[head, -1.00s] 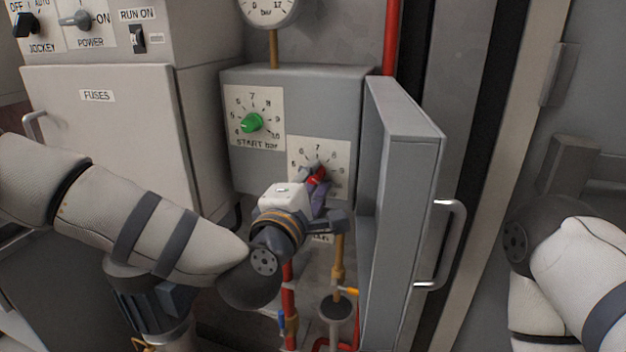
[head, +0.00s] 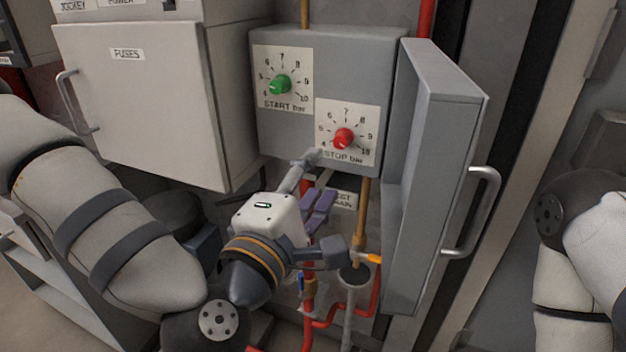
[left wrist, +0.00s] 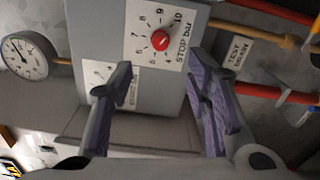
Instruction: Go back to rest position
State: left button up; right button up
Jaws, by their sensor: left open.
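My left gripper (head: 312,185) is open and empty, below and in front of the grey pressure switch box (head: 345,55). In the left wrist view my left gripper's fingers (left wrist: 158,95) stand wide apart with nothing between them. The red STOP knob (head: 343,138) is free of the gripper and also shows in the left wrist view (left wrist: 160,40). The green START knob (head: 280,84) sits up and left of it on the box. My right arm shows at the right edge; its gripper is out of view.
The box's open door (head: 440,130) with its handle (head: 478,210) stands right of my left gripper. The FUSES cabinet (head: 135,95) is on the left. Red pipes (head: 308,260) and a yellow-handled valve (head: 368,258) lie below the box. A gauge (left wrist: 27,55) shows in the left wrist view.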

pick_arm(q)
jog(key=shift+s, duration=0.15)
jog(key=s+a+f+m+g, duration=0.1)
jog(key=s+f+m+g, duration=0.45)
jog(key=f, duration=0.65)
jog(key=s+a+f+m+g, duration=0.1)
jog(key=s+f+m+g, duration=0.4)
jog(key=f, duration=0.8)
jog(key=s+a+f+m+g+y, duration=0.2)
jog(key=s+a+f+g, duration=0.2)
jog(key=s+a, duration=0.4)
jog(key=s+a+f+m+g+y, duration=0.3)
jog(key=s+a+f, duration=0.4)
jog(key=s, duration=0.7)
jog(key=shift+a+f+g+y, duration=0.3)
jog(key=shift+a+g, duration=0.25)
jog(key=shift+a, duration=0.6)
jog(key=shift+r+m, duration=0.1)
jog(key=shift+m, duration=0.15)
